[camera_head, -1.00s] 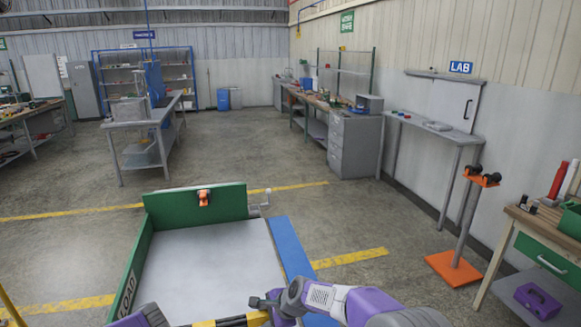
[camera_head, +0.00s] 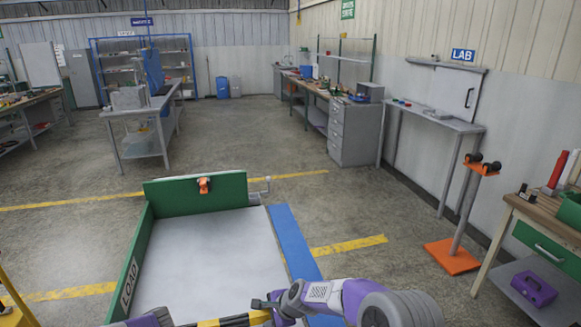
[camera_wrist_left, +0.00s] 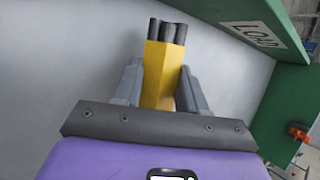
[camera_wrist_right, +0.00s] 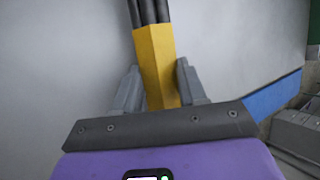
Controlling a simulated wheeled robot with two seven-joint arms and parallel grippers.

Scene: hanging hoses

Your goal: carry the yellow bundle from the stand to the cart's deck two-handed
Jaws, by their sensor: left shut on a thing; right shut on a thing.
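The yellow bundle (camera_head: 258,317), black hoses in yellow end sleeves, lies crosswise at the bottom edge of the head view, partly cut off. My right gripper (camera_head: 268,306) is shut on one yellow sleeve, which also shows in the right wrist view (camera_wrist_right: 155,50). My left gripper (camera_wrist_left: 160,88) is shut on the other yellow sleeve (camera_wrist_left: 159,65) in the left wrist view; only part of it shows in the head view. The cart's pale grey deck (camera_head: 215,260) is just beyond and behind the bundle. I cannot tell whether the bundle touches the deck.
Green cart walls stand at the far end (camera_head: 230,192) and left (camera_head: 135,265), the left marked LOAD. An orange latch (camera_head: 204,186) is on the far wall. A blue strip (camera_head: 293,245) edges the right side. An orange stand (camera_head: 462,220) and a workbench (camera_head: 535,225) are right.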

